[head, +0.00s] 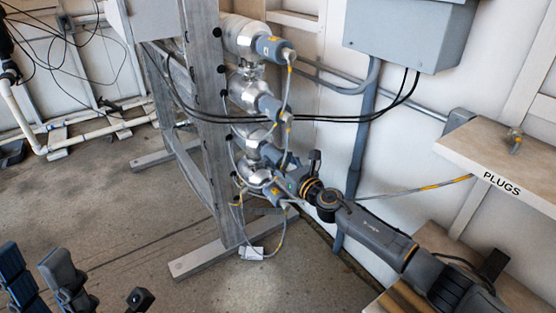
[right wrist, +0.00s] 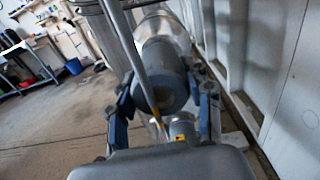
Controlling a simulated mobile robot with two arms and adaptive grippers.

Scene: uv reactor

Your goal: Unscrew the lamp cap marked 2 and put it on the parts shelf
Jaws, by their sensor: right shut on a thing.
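Several metal reactor tubes with grey-blue end caps are stacked on the upright frame; the top cap (head: 275,48) and the one below it (head: 270,106) show clearly. My right gripper (head: 290,182) is at the lower caps. In the right wrist view, my right gripper (right wrist: 164,108) is shut on a round grey-blue lamp cap (right wrist: 168,68), one finger on each side. The cap is in line with its shiny tube. I cannot read a number on it. My left gripper (head: 45,283) is low at the left, empty, its fingers apart.
A wooden shelf labelled PLUGS (head: 468,146) is at the right, with a small metal part (head: 515,138) on it. Another wooden surface (head: 520,295) is lower right. Black cables (head: 335,118) cross before the tubes. A grey box (head: 405,30) hangs on the wall.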

